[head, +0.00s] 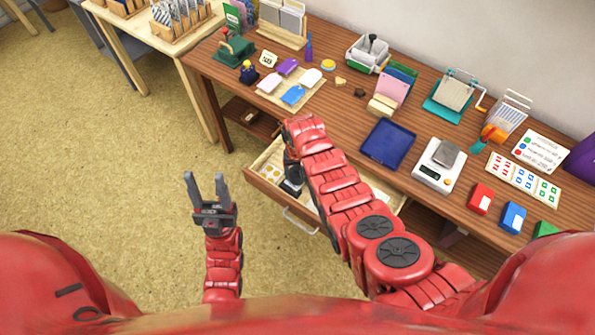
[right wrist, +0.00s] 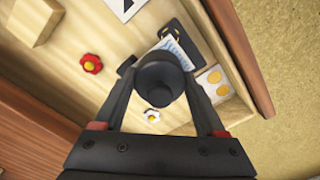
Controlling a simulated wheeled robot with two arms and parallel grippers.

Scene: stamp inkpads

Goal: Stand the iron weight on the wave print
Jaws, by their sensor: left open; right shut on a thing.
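My right gripper (right wrist: 155,100) is shut on a dark, round, knobbed thing that looks like the iron weight (right wrist: 158,82), seen from above in the right wrist view. In the head view this gripper is over the open drawer (head: 262,203), and the dark weight (head: 295,173) shows just by it. Whether the weight touches the drawer floor I cannot tell. A pale card with blue lines (right wrist: 177,46) lies partly hidden behind the weight; I cannot tell whether it is the wave print. My left gripper (head: 206,178) is open and empty above the floor.
The drawer also holds a red flower-shaped piece (right wrist: 91,63), a white-and-yellow piece (right wrist: 152,115) and a card with yellow rounds (right wrist: 210,80). On the desk are a blue tray (head: 388,143), a white scale (head: 432,175) bearing a grey block, and coloured inkpads (head: 481,198).

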